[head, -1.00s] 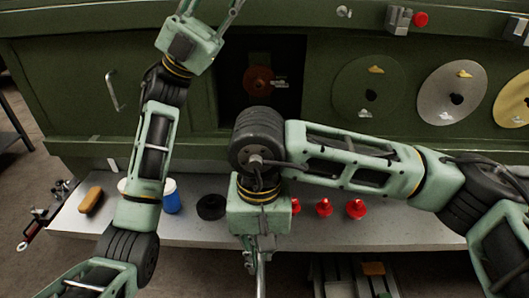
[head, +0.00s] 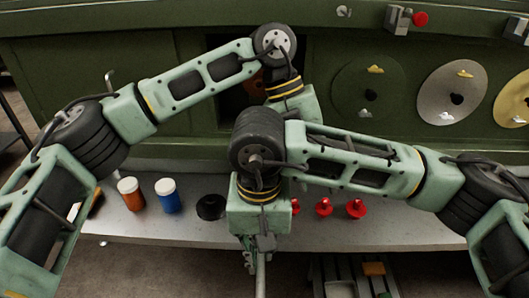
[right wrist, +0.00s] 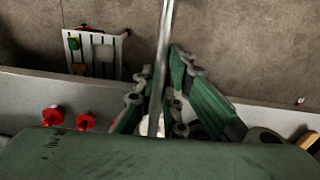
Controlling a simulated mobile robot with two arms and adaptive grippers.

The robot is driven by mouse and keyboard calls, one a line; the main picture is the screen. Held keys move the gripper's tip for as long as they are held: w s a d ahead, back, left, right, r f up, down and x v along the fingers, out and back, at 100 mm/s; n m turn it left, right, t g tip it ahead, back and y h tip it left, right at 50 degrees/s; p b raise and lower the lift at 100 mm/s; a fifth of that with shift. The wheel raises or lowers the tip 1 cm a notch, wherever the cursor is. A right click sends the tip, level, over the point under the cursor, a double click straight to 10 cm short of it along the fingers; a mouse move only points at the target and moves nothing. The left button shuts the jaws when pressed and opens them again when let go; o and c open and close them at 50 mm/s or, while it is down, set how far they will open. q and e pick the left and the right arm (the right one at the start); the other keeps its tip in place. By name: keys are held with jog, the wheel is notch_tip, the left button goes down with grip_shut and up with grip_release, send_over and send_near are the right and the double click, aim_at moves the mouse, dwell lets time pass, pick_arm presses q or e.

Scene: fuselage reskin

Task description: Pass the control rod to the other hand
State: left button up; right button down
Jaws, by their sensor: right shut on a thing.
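The control rod is a thin grey metal bar (head: 261,274) hanging from my right gripper (head: 255,248) in the head view, in front of the bench's front edge. In the right wrist view the rod (right wrist: 163,50) runs up from between the fingers of my right gripper (right wrist: 157,100), which is shut on it. My left gripper (head: 306,103) is behind and above the right wrist, apart from the rod. Its fingers are hidden behind my right arm, so its opening does not show.
On the grey bench (head: 400,228) stand an orange jar (head: 131,195), a blue jar (head: 168,197), a black ring (head: 211,207) and red knobs (head: 323,207). Discs (head: 368,90) hang on the green cabinet. A slatted rack (right wrist: 95,52) lies below the bench.

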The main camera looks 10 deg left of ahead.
jog(key=shift+s, duration=0.15)
pick_arm(q)
jog(key=w+a+r+n+t+y, duration=0.1)
jog(key=a+y, duration=0.1)
jog(key=a, duration=0.3)
jog(key=w+a+r+t+y, duration=0.1)
jog(key=a+t+y, duration=0.15)
jog(key=a, duration=0.25)
jog(key=shift+g, duration=0.45)
notch_tip(320, 180, down, 12)
jog(key=shift+d+r, duration=0.1)
jog(key=shift+d, duration=0.05)
jog(key=shift+c, duration=0.5)
jog(key=shift+d, duration=0.1)
grip_shut()
pick_arm(e)
jog(key=shift+a, duration=0.1)
jog(key=c, duration=1.7)
grip_release()
jog(key=shift+r, duration=0.1)
